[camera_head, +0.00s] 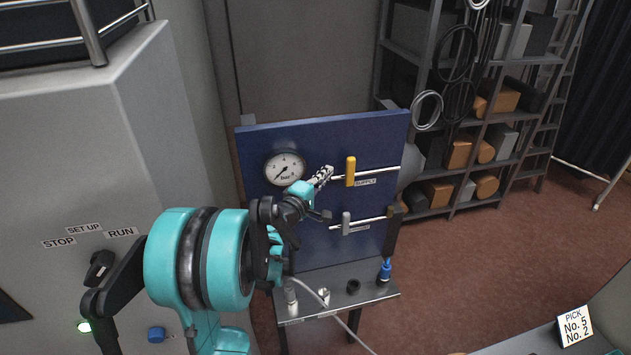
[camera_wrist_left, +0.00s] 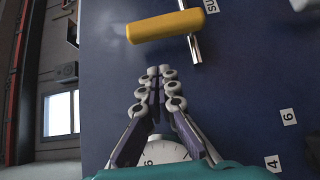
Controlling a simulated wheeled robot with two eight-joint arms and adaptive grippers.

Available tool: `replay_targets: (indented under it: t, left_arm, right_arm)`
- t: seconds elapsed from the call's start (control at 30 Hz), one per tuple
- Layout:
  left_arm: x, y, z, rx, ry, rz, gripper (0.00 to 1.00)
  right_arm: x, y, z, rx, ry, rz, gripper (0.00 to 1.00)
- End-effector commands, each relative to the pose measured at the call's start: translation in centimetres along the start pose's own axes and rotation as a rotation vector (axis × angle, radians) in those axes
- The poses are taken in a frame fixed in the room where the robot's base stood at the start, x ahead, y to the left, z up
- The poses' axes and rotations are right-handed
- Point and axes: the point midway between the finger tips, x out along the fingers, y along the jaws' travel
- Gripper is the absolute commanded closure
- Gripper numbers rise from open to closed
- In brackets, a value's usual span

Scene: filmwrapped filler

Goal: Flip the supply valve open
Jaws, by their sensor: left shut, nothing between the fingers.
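The supply valve has a yellow handle (camera_head: 350,171) on a horizontal silver pipe, above a SUPPLY label (camera_head: 366,182) on the blue panel (camera_head: 250,220). The handle stands upright, across the pipe. In the left wrist view the yellow handle (camera_wrist_left: 165,25) lies just beyond my fingertips, also crosswise to its pipe. My left gripper (camera_head: 325,174) is at the panel, left of the handle, with a small gap between them. In the left wrist view its fingers (camera_wrist_left: 158,72) are together and empty. My right gripper is not in view.
A round pressure gauge (camera_head: 284,169) is left of my gripper. A second valve with a grey handle (camera_head: 346,222) sits below. A small shelf (camera_head: 330,299) under the panel holds fittings and a blue-ended item (camera_head: 385,270). A grey machine (camera_head: 70,150) stands at left.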

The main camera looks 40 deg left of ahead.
Motion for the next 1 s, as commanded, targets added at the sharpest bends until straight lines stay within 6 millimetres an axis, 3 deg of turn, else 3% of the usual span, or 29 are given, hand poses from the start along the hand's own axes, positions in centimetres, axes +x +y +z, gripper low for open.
replay_targets:
  t: [0.1,0.3,1.0]
  left_arm:
    - [1.2,0.2,1.6,0.000,-0.004,0.000,1.00]
    - [2.3,0.1,2.6,0.000,-0.002,-0.001,1.00]
    - [2.5,0.3,3.0,0.038,-0.001,-0.038,1.00]
  right_arm:
    - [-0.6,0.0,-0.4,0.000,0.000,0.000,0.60]
    - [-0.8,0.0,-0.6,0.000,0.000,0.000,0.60]
    - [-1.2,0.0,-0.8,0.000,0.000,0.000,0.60]
